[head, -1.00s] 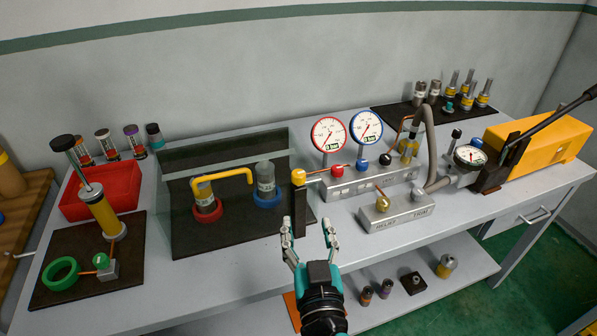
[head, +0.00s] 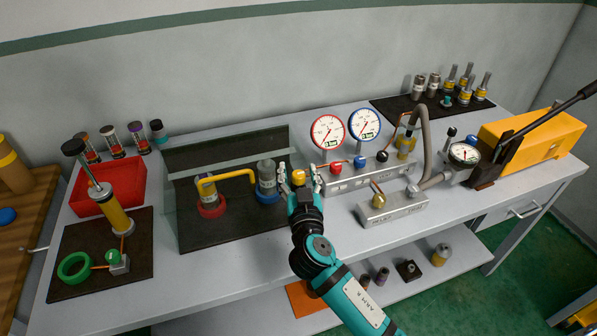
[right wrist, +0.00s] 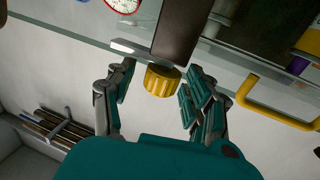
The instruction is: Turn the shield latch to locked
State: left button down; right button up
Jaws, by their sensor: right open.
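The shield latch shows as a yellow ribbed knob (head: 298,177) at the right end of the clear shield (head: 226,137). In the right wrist view the knob (right wrist: 162,81) sits in front of a dark post (right wrist: 176,30), with a pale metal bar (right wrist: 132,49) beside it. My right gripper (head: 299,171) is open, with one finger on each side of the knob. In the right wrist view gaps show between the knob and the fingers; contact is not visible. The post is mostly hidden behind my gripper in the head view. My left gripper is not in view.
Right of my gripper are a gauge manifold (head: 362,177) and a relief block (head: 393,208). The bench front (head: 228,262) is clear.

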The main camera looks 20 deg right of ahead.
grip_shut()
dwell(0.3)
